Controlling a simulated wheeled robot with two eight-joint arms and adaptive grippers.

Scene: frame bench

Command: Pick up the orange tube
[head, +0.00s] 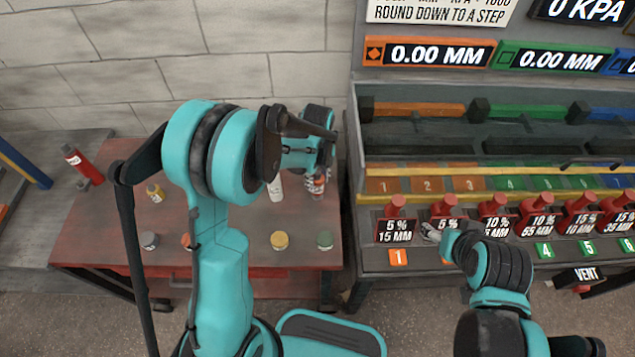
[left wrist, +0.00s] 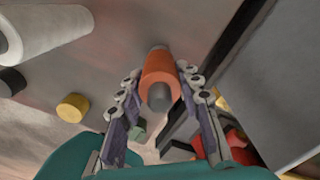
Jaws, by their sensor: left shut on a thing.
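The orange tube (left wrist: 160,68) is an orange cylinder with grey ends, seen nearly end-on in the left wrist view. My left gripper (left wrist: 160,84) has its fingers on either side of the tube and is shut on it. In the head view my left gripper (head: 316,180) is over the right part of the red table, where my arm and fingers hide most of the tube. I cannot tell whether the tube touches the table. My right gripper (head: 432,232) is at the front of the bench, by the red-handled valves; its fingers are too small to read.
The grey bench (head: 455,262) adjoins at the right.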

